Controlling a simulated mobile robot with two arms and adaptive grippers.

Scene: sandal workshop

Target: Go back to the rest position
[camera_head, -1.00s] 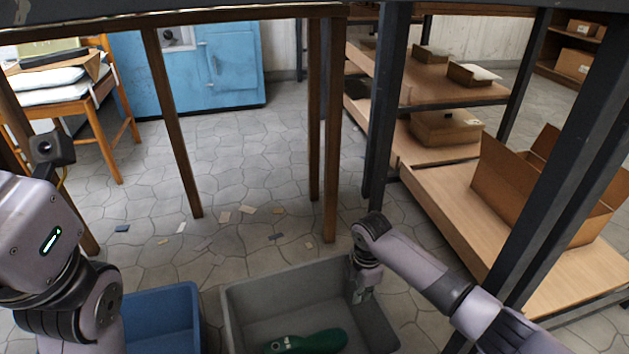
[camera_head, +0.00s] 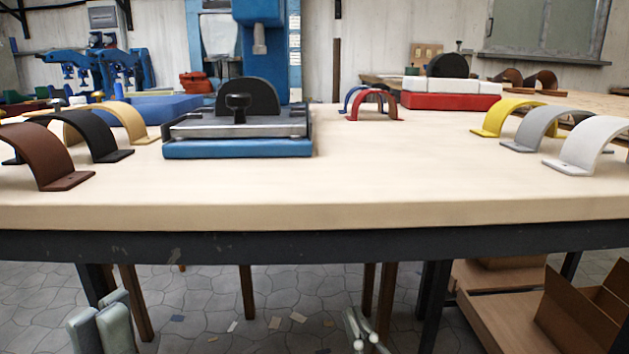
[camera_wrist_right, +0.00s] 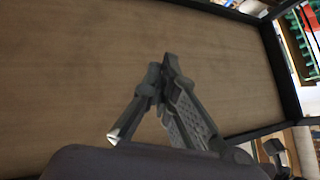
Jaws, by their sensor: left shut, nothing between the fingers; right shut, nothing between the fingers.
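My left gripper (camera_head: 102,318) shows at the bottom left of the head view, below the workbench's front edge. Only its pale grey-green end parts are in the picture. My right gripper (camera_head: 364,330) shows at the bottom, right of centre, also below the edge of the workbench (camera_head: 330,195). In the right wrist view, my right gripper (camera_wrist_right: 162,80) has its fingers together with nothing between them, in front of a plain brown board surface. Both grippers are shut and empty. Most of both arms is out of the head view.
On the bench are a blue-based press fixture (camera_head: 238,135) and curved straps at left (camera_head: 45,150) and right (camera_head: 590,145). A red box (camera_head: 450,100) stands behind. An open cardboard box (camera_head: 585,310) sits on the lower right shelf. The bench's front middle is clear.

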